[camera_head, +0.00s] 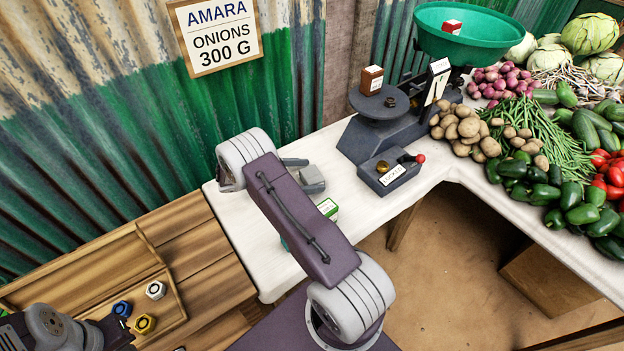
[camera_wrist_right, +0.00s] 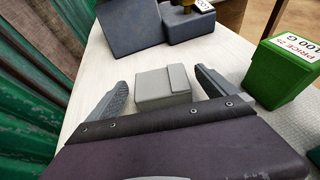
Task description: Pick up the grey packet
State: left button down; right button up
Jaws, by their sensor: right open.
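The grey packet (camera_wrist_right: 163,88) lies on the white counter in the right wrist view, a small box with a flap on its top. My right gripper (camera_wrist_right: 160,77) is open, with one finger on each side of the packet and a visible gap at each side. In the head view my right gripper (camera_head: 307,173) is over the counter, partly covered by my own arm; I cannot clearly tell the packet from the grey fingers there. My left gripper (camera_head: 118,327) is at the lower left near the wooden tray, and its jaws are not clear.
A green packet (camera_wrist_right: 278,72) marked 100 G stands right of the right gripper. The balance (camera_head: 385,135) holds a brown box (camera_head: 371,80) on its plate and a red-and-white box in its green pan (camera_head: 470,50). Vegetables fill the right. Coloured nuts sit in the wooden tray (camera_head: 85,275).

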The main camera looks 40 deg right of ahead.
aim_at(320, 174)
pick_arm(q)
jog(key=shift+f, duration=0.2)
pick_arm(e)
jog(key=x, duration=0.4)
jog(key=shift+s+d+f, duration=0.1)
jog(key=shift+d+f, duration=0.15)
jog(key=shift+r, duration=0.1)
jog(key=shift+c, duration=0.3)
jog(key=c, duration=1.6)
pick_arm(q)
jog(key=shift+r, duration=0.1)
pick_arm(e)
jog(key=shift+r, duration=0.35)
jog(key=shift+c, duration=0.2)
jog(key=r, duration=0.2)
jog(key=s+r+p, duration=0.1)
jog(key=r, duration=0.1)
jog(key=shift+r, duration=0.1)
pick_arm(q)
notch_tip(320, 174, up, 2)
jog(key=shift+r+p, duration=0.15)
jog(key=shift+p, duration=0.45)
pick_arm(e)
jog(key=s+d+r, duration=0.2)
jog(key=s+r, duration=0.4)
jog(key=s, duration=0.4)
jog(key=shift+s, duration=0.2)
jog(key=shift+d, duration=0.1)
